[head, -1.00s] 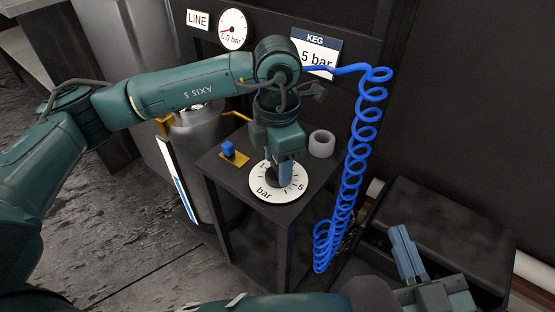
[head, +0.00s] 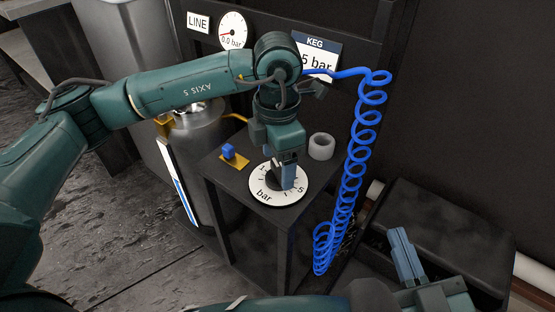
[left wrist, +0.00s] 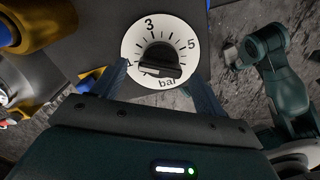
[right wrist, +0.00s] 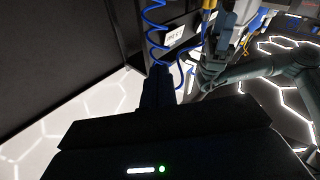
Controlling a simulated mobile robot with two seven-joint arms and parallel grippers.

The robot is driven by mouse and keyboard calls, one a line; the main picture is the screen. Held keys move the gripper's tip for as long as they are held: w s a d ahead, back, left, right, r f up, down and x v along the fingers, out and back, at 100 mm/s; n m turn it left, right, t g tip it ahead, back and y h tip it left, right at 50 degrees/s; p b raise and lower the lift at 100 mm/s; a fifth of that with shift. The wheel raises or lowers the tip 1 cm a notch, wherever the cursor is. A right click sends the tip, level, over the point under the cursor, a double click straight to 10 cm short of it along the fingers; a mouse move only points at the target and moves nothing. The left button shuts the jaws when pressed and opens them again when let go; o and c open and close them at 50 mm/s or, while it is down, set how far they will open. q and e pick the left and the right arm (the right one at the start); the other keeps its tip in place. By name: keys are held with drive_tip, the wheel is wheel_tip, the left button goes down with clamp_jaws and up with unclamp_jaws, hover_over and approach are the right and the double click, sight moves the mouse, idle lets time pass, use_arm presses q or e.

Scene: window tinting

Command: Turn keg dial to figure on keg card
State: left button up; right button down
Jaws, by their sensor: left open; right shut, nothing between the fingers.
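The keg dial (head: 263,198) is a white round face with a black knob on the small dark table. In the left wrist view the dial face (left wrist: 185,27) shows 1, 3, 5 and "bar"; its black knob (left wrist: 160,57) has a raised bar lying nearly crosswise. I cannot tell its exact reading. My left gripper (head: 283,184) is over the dial, fingers open on either side of the knob, apart from it. The keg card (head: 317,50) reads "5 bar", its left part hidden by my left arm. My right gripper (head: 399,240) is shut and empty, at lower right.
A blue valve handle on a yellow plate (head: 234,160) and a grey ring (head: 321,146) share the table (head: 225,183). A coiled blue hose (head: 363,140) hangs right of it. A steel keg (head: 195,150) stands left. The LINE gauge (head: 233,28) reads 0.0 bar.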

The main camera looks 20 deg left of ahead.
sight(277, 169)
use_arm(q)
wheel_tip(277, 169, up, 12)
drive_tip(key=p, duration=0.3)
use_arm(e)
drive_tip(key=shift+d+f+g+h, duration=0.2)
drive_tip(key=shift+d+g+h, duration=0.3)
drive_tip(key=shift+h, duration=0.3)
drive_tip(key=shift+r, duration=0.15)
use_arm(q)
drive_tip(key=shift+s, duration=0.1)
use_arm(e)
drive_tip(key=shift+s, duration=0.15)
